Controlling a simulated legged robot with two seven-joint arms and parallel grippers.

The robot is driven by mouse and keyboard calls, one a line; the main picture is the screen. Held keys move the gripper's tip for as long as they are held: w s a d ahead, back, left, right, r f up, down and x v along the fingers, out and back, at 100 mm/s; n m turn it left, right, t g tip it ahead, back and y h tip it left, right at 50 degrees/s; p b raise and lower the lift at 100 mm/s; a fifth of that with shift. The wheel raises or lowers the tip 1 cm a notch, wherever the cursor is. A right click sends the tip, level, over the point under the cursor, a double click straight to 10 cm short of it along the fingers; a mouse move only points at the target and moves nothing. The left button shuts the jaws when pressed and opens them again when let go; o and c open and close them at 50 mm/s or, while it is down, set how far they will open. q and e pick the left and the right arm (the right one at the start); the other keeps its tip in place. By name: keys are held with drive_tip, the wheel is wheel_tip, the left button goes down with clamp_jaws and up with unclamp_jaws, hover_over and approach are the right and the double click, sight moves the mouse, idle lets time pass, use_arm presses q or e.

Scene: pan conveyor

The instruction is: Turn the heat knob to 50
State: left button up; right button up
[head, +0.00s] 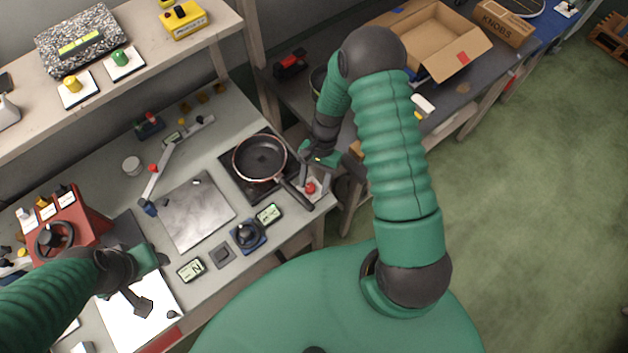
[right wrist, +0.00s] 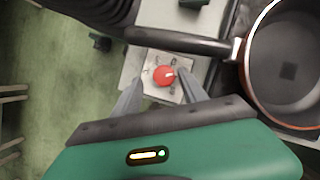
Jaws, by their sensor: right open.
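The red heat knob (head: 310,187) sits on a light plate at the table's right edge, beside the black hob. In the right wrist view the knob (right wrist: 164,76) is round and red with a pale pointer mark toward the upper right; the markings around it are too small to read. My right gripper (right wrist: 160,92) is open, its two fingers on either side of the knob; contact is not visible. In the head view the right gripper (head: 306,172) is just above the knob. My left gripper (head: 142,304) is over a white sheet at lower left; its jaws are unclear.
A frying pan (head: 260,157) sits on the hob (head: 232,178), its handle passing close to the knob. A metal plate (head: 197,214), a blue-based dial (head: 248,235) and small displays lie left. A cardboard box (head: 425,45) stands on the back bench.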

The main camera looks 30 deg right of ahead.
drive_tip(key=shift+w+a, duration=0.1)
drive_tip(key=shift+a, duration=0.4)
drive_tip(key=shift+c, duration=0.5)
drive_tip(key=shift+w+a+r, duration=0.1)
drive_tip(key=shift+a, duration=0.2)
drive_tip(key=c, duration=0.5)
drive_tip(key=shift+d, duration=0.2)
clamp_jaws()
drive_tip(key=shift+d, duration=0.25)
drive_tip(key=shift+r+m, duration=0.1)
drive_tip(key=shift+m, duration=0.3)
drive_tip(key=shift+a+m+t+p, duration=0.25)
drive_tip(key=shift+m+t, duration=0.25)
drive_tip(key=shift+m, duration=0.5)
use_arm(q)
drive_tip(key=shift+a+r, duration=0.15)
drive_tip(key=shift+a, duration=0.5)
use_arm(e)
drive_tip(key=shift+d, duration=0.25)
drive_tip(key=shift+o, duration=1)
unclamp_jaws()
use_arm(q)
drive_tip(key=shift+w+d, duration=0.15)
use_arm(e)
drive_tip(key=o, duration=0.4)
